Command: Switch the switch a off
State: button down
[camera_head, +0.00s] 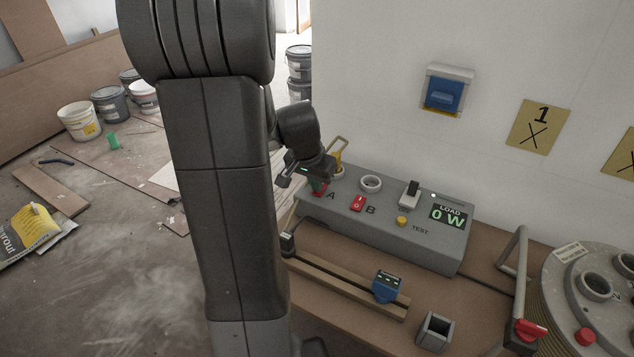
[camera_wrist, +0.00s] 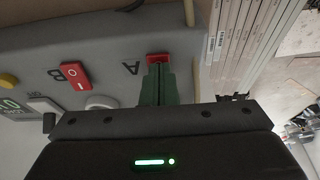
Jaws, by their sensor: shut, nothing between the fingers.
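The grey control box (camera_head: 385,232) stands on the bench against the wall. Switch A, a red rocker next to the letter A, shows in the wrist view (camera_wrist: 158,58) just beyond my fingertips; its lower part is hidden by them, and I cannot read its position. My gripper (camera_wrist: 158,70) is shut and empty, its green fingers together at switch A; whether they touch it I cannot tell. In the head view my gripper (camera_head: 318,188) is over the box's left end and mostly covers switch A. Red switch B (camera_head: 358,203), marked O and I in the wrist view (camera_wrist: 75,76), is beside it.
On the box are a round grey socket (camera_head: 371,184), a lever switch (camera_head: 410,193), a yellow test button (camera_head: 402,221) and a display (camera_head: 452,215) reading LOAD 0 W. A blue device (camera_head: 388,286) sits on a rail in front. A cable reel (camera_head: 590,300) stands right.

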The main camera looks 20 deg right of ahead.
jog(key=shift+w+d+r, duration=0.1)
jog(key=shift+w+d+r, duration=0.15)
jog(key=shift+w+d, duration=0.25)
jog(key=shift+d, duration=0.05)
jog(key=shift+r+p, duration=0.5)
jog(key=shift+p, duration=0.15)
jog(key=p+v, duration=0.2)
jog(key=v, duration=0.2)
jog(key=shift+w+d, duration=0.1)
jog(key=s+a+r, duration=0.3)
jog(key=a+r, duration=0.1)
jog(key=r, duration=0.3)
jog(key=shift+s+r, duration=0.25)
jog(key=shift+s, duration=0.05)
jog(key=shift+f, duration=0.1)
